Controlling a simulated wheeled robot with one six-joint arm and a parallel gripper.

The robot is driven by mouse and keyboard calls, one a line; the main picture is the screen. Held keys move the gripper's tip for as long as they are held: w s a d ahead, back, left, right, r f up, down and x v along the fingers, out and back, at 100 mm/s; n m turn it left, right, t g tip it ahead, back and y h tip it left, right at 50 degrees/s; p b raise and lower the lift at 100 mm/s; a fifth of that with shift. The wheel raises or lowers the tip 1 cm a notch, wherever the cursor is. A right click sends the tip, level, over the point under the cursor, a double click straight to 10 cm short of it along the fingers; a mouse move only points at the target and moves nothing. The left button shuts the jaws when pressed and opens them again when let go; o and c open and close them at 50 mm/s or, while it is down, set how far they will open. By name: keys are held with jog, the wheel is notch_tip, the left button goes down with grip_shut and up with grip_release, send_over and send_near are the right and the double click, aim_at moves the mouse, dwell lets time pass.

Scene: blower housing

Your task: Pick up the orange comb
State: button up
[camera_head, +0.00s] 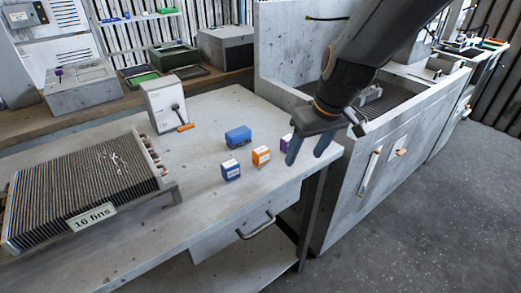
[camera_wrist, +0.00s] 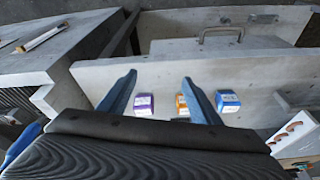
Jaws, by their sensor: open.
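The orange comb (camera_head: 261,156) is a small orange block with a pale label, standing on the grey workbench (camera_head: 215,210). A blue block (camera_head: 231,171) stands in front of it to the left, and a purple block (camera_head: 286,143) is to its right, partly hidden by my gripper. My gripper (camera_head: 307,151) is open and empty, to the right of the orange comb and near the bench's right end. In the wrist view, the orange comb (camera_wrist: 181,105) shows beside the right finger of my gripper (camera_wrist: 158,78), partly covered by it. The purple block (camera_wrist: 144,105) appears between the fingers.
A larger blue object (camera_head: 238,136) lies behind the combs. A finned block (camera_head: 80,185) marked "16 fins" fills the bench's left. A grey box with an orange-tipped lever (camera_head: 165,105) stands at the back. A sink unit (camera_head: 350,170) adjoins on the right. The bench's front middle is clear.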

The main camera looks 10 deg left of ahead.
aim_at(261, 150)
jog(key=w+a+r+n+y+p, duration=0.1)
jog(key=a+r+n, duration=0.2)
jog(key=a, duration=0.7)
jog(key=shift+w+p+x, duration=0.15)
jog(key=shift+p+x, duration=0.2)
jog(key=shift+x, duration=1.65)
jog(key=shift+w+p+x, duration=0.15)
jog(key=shift+p+x, duration=0.2)
jog(key=shift+x, duration=1.6)
jog(key=shift+r, duration=0.1)
jog(key=shift+c, duration=0.2)
jog(key=c, duration=1.1)
